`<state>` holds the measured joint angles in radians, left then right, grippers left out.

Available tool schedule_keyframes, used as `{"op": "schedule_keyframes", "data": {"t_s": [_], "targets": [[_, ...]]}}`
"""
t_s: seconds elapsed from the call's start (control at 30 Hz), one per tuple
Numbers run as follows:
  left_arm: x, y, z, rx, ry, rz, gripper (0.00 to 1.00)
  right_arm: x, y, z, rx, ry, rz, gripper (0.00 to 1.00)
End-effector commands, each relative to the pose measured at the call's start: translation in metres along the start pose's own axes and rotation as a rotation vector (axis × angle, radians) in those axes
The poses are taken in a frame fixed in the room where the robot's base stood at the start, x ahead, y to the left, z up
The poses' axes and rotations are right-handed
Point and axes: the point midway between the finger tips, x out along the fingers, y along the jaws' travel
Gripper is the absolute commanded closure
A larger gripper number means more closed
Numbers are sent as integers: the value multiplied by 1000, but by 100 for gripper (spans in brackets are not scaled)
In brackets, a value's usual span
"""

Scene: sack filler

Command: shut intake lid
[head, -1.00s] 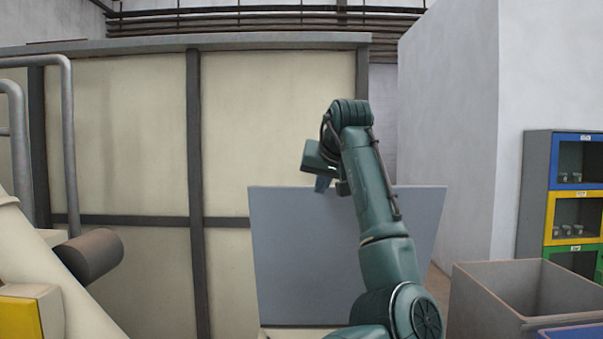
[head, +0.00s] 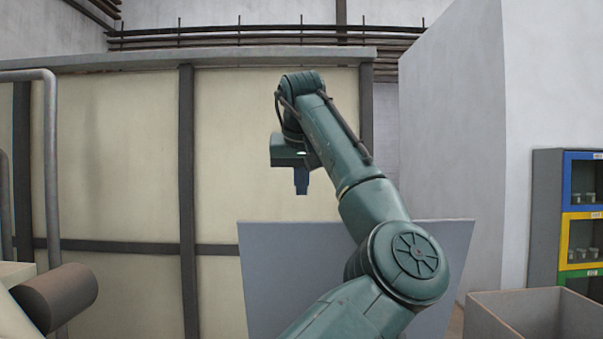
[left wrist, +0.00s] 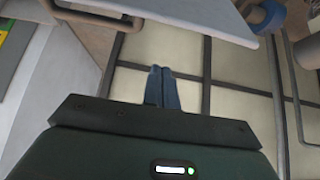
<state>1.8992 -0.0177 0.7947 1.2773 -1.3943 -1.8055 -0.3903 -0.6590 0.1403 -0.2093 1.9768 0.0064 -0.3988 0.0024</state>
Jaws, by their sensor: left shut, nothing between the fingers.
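The intake lid looks to be the flat grey panel (head: 285,275), standing raised in the lower middle of the head view. My left arm covers part of its right half, and its lower edge is out of frame. My left gripper (head: 301,192) points down, shut and empty, and shows just above the lid's top edge in the picture, apart from it. In the left wrist view the shut fingers (left wrist: 161,70) point at cream panels. A pale panel (left wrist: 205,14) with a brown bar handle (left wrist: 100,18) crosses the top there. My right gripper is not in view.
A cream wall with dark posts (head: 187,180) stands behind. A brown roller (head: 55,297) and grey pipe rail (head: 50,150) are at left. A grey open bin (head: 535,318) and a shelf with coloured frames (head: 580,215) are at right.

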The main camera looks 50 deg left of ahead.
Motion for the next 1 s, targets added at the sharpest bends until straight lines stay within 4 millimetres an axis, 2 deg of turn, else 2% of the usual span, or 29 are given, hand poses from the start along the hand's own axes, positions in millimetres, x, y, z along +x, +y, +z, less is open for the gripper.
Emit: {"op": "schedule_keyframes", "data": {"t_s": [0.23, 0.4, 0.53, 1.0], "targets": [[55, 0, 0, -1, -3, -1, 100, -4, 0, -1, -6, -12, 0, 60], [44, 1, 22, -1, 2, 1, 100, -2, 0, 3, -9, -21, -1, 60], [40, 0, 32, 0, 1, -1, 100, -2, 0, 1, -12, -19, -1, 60], [39, 0, 38, -1, 1, -1, 100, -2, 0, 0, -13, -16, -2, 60]]}}
